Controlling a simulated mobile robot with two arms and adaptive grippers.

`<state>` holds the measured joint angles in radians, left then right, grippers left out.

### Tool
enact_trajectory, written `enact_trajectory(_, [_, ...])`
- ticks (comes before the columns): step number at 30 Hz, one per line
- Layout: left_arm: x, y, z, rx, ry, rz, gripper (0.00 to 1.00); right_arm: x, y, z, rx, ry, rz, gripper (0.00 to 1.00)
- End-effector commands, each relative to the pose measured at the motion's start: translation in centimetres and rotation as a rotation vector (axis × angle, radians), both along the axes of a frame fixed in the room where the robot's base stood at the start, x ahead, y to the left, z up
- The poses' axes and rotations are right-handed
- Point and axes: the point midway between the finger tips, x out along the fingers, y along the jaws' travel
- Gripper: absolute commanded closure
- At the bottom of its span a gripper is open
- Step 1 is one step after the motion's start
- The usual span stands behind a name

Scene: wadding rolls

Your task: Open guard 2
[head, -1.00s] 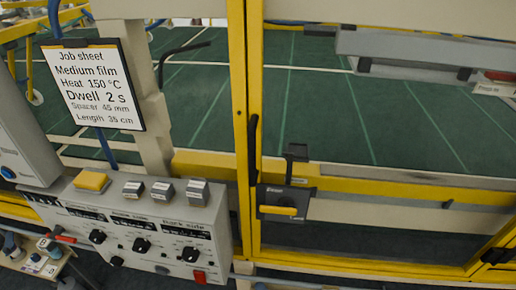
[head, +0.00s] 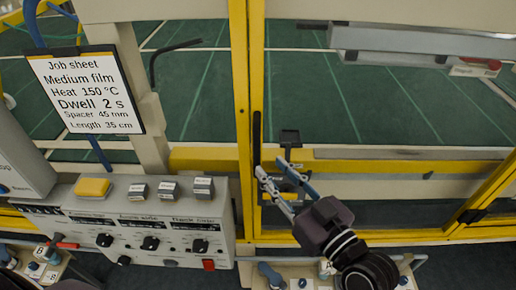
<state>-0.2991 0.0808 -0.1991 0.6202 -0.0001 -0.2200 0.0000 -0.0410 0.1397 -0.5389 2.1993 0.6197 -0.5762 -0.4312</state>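A yellow-framed guard door (head: 258,55) stands closed in the middle of the head view, its post close beside the neighbouring yellow post. I cannot read a number on it. A vertical black handle (head: 257,130) is on its left post. A black latch box (head: 291,140) sits to the right of the handle; my gripper hides much of its lower part. My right gripper (head: 272,167) is open and empty, its two fingers apart. It reaches up and left in front of the latch, with the fingertips just below and right of the handle; contact cannot be told.
A grey control panel (head: 135,258) with knobs, buttons and a red switch stands at lower left. A job sheet (head: 86,92) hangs above it. A grey bar (head: 420,42) crosses the upper right. Small stands with parts (head: 48,262) are low in front. Green bed lies behind the guard.

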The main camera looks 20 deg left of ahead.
Motion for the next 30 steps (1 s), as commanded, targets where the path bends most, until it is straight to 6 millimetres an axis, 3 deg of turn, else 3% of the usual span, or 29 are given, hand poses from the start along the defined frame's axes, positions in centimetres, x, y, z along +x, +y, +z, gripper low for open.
enact_trajectory(15, [-0.1,-0.4,2.5,-0.004,0.001,0.0,1.0,4.3,5.0,0.1,0.001,0.002,-0.002,0.71])
enact_trajectory(28, [-0.1,-0.1,2.6,-0.002,0.001,-0.001,1.0,4.9,5.6,-0.1,-0.001,0.002,-0.002,0.71])
enact_trajectory(30, [-0.1,-0.1,2.6,-0.002,0.001,-0.001,1.0,4.8,5.6,-0.1,-0.001,0.002,-0.002,0.79])
